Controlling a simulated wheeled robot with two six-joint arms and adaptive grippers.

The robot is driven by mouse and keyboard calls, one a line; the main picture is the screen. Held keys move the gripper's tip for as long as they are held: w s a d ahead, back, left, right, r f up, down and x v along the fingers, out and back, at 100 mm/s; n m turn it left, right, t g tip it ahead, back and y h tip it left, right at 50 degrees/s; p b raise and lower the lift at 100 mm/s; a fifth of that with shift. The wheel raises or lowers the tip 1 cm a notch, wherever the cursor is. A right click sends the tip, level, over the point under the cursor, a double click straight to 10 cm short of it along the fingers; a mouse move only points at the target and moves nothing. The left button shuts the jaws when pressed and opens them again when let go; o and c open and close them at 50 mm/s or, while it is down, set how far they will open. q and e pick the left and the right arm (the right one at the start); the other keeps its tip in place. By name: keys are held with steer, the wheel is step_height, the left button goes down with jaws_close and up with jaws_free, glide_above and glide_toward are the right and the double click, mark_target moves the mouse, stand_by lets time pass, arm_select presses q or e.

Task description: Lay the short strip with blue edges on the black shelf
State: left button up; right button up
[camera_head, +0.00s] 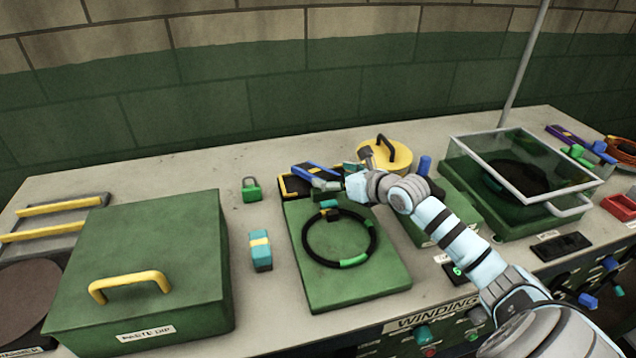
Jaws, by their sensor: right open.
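My right gripper (326,188) reaches in from the right and is open, over the back edge of the green board. A short dark strip with blue edges (312,171) lies right behind its fingers, tilted in the picture; whether the fingers touch it I cannot tell. A black flat piece with a yellow-orange edge (287,189) lies beneath and left of the strip, partly hidden by the strip and the gripper. It may be the black shelf, but I cannot tell for sure. My left gripper is not in view.
A green board (390,274) bears a black ring (374,237) with green bands. A green box (150,236) with a yellow handle stands at left. A teal-and-yellow block (260,254), a green padlock (251,189) and a yellow lid (376,152) are nearby. A glass-lidded green case (470,190) stands at right.

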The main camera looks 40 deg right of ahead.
mark_target(326, 175)
steer(key=b+x, duration=0.1)
steer(key=x, duration=0.4)
steer(key=shift+f, duration=0.25)
steer(key=shift+d+r, duration=0.1)
steer(key=c, duration=1.4)
